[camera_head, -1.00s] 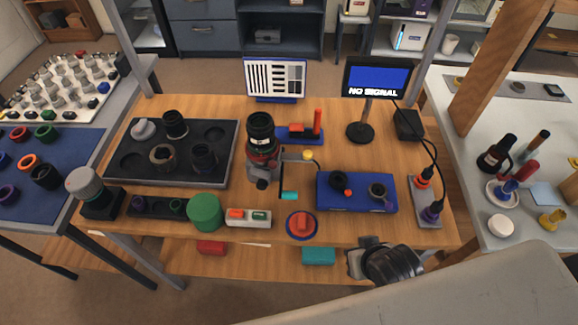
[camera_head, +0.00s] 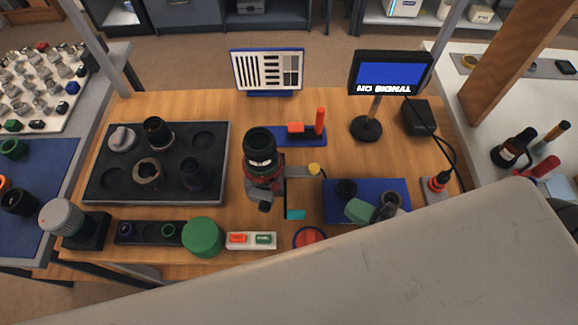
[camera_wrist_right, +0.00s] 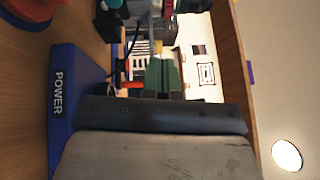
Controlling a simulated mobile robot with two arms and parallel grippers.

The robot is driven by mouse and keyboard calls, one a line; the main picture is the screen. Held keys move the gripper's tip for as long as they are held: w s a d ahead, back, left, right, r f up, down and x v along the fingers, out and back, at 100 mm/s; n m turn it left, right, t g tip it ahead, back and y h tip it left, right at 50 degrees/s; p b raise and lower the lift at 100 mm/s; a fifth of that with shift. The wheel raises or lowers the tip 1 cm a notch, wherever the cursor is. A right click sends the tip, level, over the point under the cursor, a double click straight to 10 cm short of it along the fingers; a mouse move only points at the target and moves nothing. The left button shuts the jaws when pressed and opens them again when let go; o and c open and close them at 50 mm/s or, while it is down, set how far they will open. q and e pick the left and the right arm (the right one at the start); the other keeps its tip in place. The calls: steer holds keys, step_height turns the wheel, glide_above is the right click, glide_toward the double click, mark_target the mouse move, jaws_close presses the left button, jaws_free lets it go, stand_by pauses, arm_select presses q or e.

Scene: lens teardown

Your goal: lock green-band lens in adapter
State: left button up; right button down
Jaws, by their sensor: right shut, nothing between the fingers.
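A black lens (camera_head: 259,152) with a greenish rim stands upright on a mount with a red part (camera_head: 265,178) at the middle of the wooden table. I take these for the green-band lens and the adapter; whether the lens is locked cannot be seen. My right gripper (camera_head: 360,210), with green fingers, is over the blue box to the right of the mount, apart from it. Its green fingers (camera_wrist_right: 163,75) are together and empty in the right wrist view. My left gripper is not in view.
The blue box (camera_head: 332,212) also stands close by in the right wrist view, marked POWER (camera_wrist_right: 68,115). A crank-like arm (camera_head: 297,190) with a teal end sticks out from the mount. A black tray (camera_head: 105,185) lies left, and a monitor (camera_head: 390,75) stands at the back right.

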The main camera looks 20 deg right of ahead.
steer(key=p, duration=0.3)
glide_toward(275, 178)
steer(key=shift+y, duration=0.3)
steer(key=x, duration=0.4)
steer(key=shift+w+d+f, duration=0.1)
steer(key=shift+w+d, duration=0.1)
steer(key=shift+w, duration=0.35)
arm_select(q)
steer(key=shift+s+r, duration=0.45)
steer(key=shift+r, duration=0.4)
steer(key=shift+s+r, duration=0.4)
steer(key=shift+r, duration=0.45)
arm_select(e)
steer(key=shift+a, duration=0.6)
arm_select(q)
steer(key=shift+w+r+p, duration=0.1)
steer(key=shift+p, duration=0.25)
arm_select(e)
steer(key=shift+a, duration=0.1)
